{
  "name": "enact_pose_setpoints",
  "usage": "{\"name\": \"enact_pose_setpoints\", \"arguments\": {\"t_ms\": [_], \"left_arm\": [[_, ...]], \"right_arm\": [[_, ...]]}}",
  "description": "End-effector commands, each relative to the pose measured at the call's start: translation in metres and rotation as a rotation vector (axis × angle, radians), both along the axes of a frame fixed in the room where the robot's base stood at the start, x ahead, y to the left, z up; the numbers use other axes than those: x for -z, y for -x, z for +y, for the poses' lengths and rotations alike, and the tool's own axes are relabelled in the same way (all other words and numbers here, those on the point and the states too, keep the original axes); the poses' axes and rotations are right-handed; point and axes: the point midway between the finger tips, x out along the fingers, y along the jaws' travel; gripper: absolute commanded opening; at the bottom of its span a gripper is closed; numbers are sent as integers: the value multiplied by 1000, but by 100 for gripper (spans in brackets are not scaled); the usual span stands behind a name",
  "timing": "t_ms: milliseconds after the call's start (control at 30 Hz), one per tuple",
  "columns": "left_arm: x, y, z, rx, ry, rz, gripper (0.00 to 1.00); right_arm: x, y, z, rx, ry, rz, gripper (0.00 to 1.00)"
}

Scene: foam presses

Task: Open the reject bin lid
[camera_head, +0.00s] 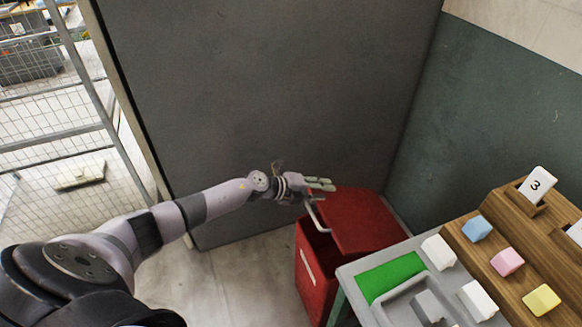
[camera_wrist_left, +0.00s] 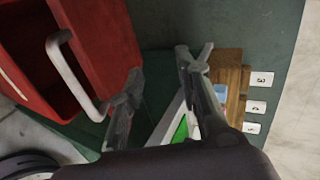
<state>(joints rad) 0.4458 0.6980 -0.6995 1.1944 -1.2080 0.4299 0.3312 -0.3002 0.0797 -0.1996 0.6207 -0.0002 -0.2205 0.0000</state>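The red reject bin (camera_head: 309,271) stands on the floor against the grey wall panel. Its red lid (camera_head: 365,222) is partly raised, with a dark opening between the lid and the bin's wall. The pale lid handle (camera_head: 318,217) is at the lid's left edge. In the wrist view the lid (camera_wrist_left: 100,38) and handle (camera_wrist_left: 73,78) are left of the fingers. My left gripper (camera_head: 320,191) is above the lid near the handle. In the wrist view its fingers (camera_wrist_left: 163,80) are apart with no object between them. My right gripper is not in view.
A table with a green pad (camera_head: 390,276), a grey tray (camera_head: 385,316) and white, blue, pink and yellow blocks stands right of the bin. A wooden rack (camera_head: 500,213) holds number cards. A wire fence (camera_head: 52,100) is at left. Floor left of the bin is clear.

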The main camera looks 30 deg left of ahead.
Motion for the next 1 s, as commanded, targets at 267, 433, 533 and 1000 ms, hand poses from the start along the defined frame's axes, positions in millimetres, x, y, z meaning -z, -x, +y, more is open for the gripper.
{"name": "enact_pose_setpoints", "arguments": {"t_ms": [267,433,533,1000], "left_arm": [[-17,11,8,0,-2,1,31],[-26,17,13,0,0,2,31],[-32,20,15,1,-1,2,31],[-57,37,28,0,-1,2,31]], "right_arm": [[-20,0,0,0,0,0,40],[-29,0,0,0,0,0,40],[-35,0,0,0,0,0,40],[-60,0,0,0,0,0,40]]}}
